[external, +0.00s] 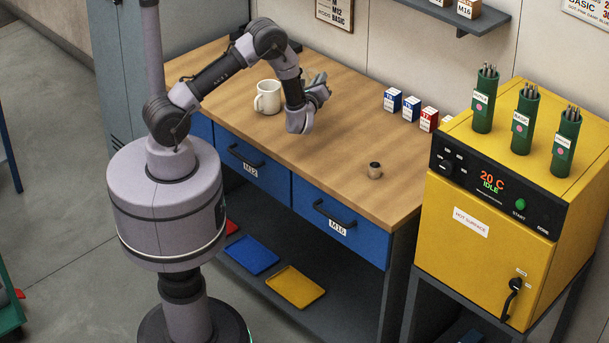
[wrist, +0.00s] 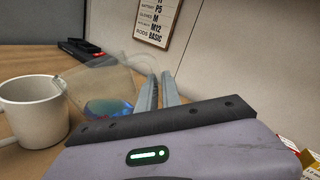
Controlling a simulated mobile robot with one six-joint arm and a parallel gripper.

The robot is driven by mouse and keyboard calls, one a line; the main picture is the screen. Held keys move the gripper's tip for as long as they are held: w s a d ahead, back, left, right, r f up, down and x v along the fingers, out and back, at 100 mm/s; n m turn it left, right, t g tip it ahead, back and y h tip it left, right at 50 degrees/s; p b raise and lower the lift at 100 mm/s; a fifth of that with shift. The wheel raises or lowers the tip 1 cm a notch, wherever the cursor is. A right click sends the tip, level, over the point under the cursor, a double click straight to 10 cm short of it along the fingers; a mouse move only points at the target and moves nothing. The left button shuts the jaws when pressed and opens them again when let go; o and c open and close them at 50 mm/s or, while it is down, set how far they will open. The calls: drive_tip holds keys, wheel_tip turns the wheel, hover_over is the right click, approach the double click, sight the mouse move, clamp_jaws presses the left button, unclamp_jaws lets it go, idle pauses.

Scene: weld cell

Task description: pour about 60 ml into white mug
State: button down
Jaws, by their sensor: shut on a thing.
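The white mug (external: 267,97) stands upright on the wooden bench, left of my gripper (external: 319,88). In the wrist view the mug (wrist: 30,118) is at the left edge, and its inside bottom is hidden. My gripper (wrist: 160,92) is shut on a clear vessel (wrist: 115,76) with blue liquid (wrist: 110,108) low in it. The vessel looks tilted toward the mug, its lip close to the mug's rim in the picture. I cannot tell the gap between them. No stream of liquid shows. In the external view the vessel is barely visible.
Small labelled boxes (external: 411,108) line the back of the bench. A yellow oven (external: 490,220) with green rod holders stands at the right. A dark object (wrist: 78,47) lies behind the mug. The bench's middle is clear.

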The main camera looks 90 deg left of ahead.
drive_tip(key=shift+f, duration=0.1)
drive_tip(key=shift+w+f+b, duration=0.15)
drive_tip(key=shift+f+b, duration=0.15)
drive_tip(key=w+f+m+b, duration=0.1)
drive_tip(key=f, duration=0.1)
drive_tip(key=w+f+m+b, duration=0.1)
drive_tip(key=f+m, duration=0.1)
drive_tip(key=w+d+f+m+b, duration=0.1)
drive_tip(key=w+f+m, duration=0.1)
drive_tip(key=shift+f, duration=0.3)
drive_tip(key=shift+w+d+f+m, duration=0.15)
drive_tip(key=shift+w+f+m, duration=0.2)
drive_tip(key=shift+m, duration=0.35)
